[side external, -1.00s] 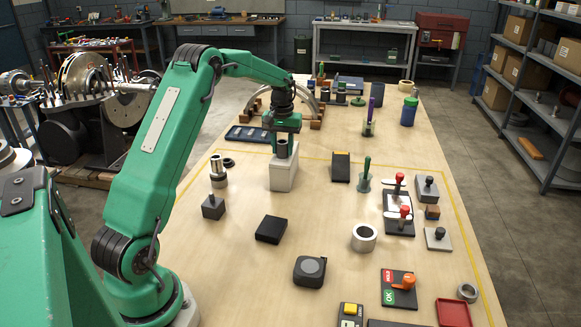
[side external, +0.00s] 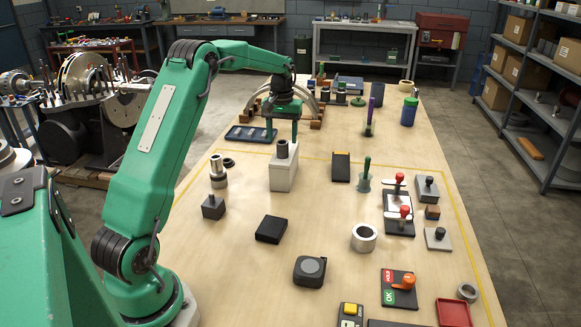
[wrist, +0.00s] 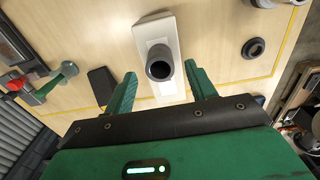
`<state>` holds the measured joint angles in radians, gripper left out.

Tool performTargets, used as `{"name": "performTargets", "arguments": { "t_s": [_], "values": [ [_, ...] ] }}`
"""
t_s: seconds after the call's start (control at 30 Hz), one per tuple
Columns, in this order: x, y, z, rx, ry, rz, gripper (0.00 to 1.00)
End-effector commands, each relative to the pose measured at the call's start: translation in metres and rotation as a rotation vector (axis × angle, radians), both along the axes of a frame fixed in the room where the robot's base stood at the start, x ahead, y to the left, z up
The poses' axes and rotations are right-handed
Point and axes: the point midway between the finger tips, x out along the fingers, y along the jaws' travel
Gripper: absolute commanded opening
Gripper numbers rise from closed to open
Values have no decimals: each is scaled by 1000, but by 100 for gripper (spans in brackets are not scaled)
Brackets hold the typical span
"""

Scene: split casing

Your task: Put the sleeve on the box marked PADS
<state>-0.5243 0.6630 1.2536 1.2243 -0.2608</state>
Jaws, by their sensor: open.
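A dark, hollow sleeve (side external: 282,149) stands upright on top of a pale box (side external: 283,176) near the middle left of the table. In the wrist view the sleeve (wrist: 159,64) shows end-on, with the pale box (wrist: 155,32) under it. No PADS lettering can be read on the box in either view. My gripper (side external: 283,136) is open and empty just above the sleeve, its two green fingers spread to either side. In the wrist view the fingers of my gripper (wrist: 162,84) are apart from the sleeve.
A stepped metal part (side external: 218,172) and a dark block (side external: 213,207) stand left of the box. A black wedge (side external: 340,167) and a green-handled tool (side external: 364,176) stand to its right. A blue tray (side external: 250,134) and an arch (side external: 310,105) lie behind.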

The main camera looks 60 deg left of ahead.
Motion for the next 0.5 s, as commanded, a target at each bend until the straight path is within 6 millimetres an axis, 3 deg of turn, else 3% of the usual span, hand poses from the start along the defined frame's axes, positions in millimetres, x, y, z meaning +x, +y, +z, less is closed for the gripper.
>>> {"name": "performTargets", "arguments": {
  "t_s": [0.3, 0.5],
  "values": [
    [0, 0, 53, 1, -3, 0, 56],
    [0, 0, 73, 1, -1, 0, 56]
  ]
}}
